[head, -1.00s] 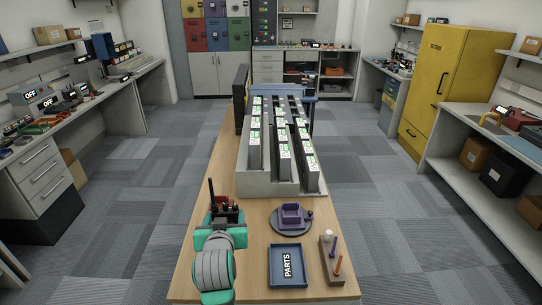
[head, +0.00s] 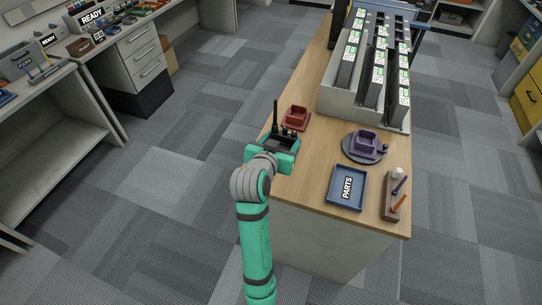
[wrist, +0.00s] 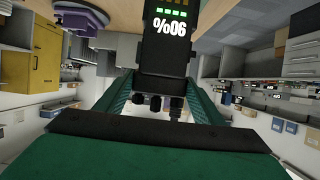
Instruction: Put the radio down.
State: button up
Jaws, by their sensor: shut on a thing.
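My gripper (head: 284,148) is shut on a dark radio (head: 277,134) with a thin antenna, at the table's left edge. In the wrist view the radio (wrist: 165,50) shows between the fingers (wrist: 155,95), its display reading 90% upside down, with several green bars. Its lower end and any gap to the table are hidden in the head view. A red cradle (head: 297,125) stands on the table just behind and right of the radio. A purple cradle (head: 366,136) sits on a round dark base (head: 350,151) further right.
The wooden table (head: 307,170) also bears a blue PARTS tray (head: 335,204), a block with knobs and pegs (head: 390,212), and a grey rack (head: 367,116) of several upright units at the back. Bare wood lies between the red cradle and the tray.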

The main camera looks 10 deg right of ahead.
jog(key=a+f, duration=0.1)
jog(key=f, duration=0.1)
jog(key=a+f, duration=0.1)
jog(key=a, duration=0.1)
jog(key=shift+w+f, duration=0.2)
jog(key=shift+f, duration=0.15)
jog(key=shift+a+f, duration=0.2)
jog(key=shift+f, duration=0.75)
jog(key=shift+a+f, duration=0.15)
jog(key=shift+f, duration=0.8)
jog(key=o, duration=1.8)
jog(key=shift+f, duration=0.15)
jog(key=shift+o, duration=0.2)
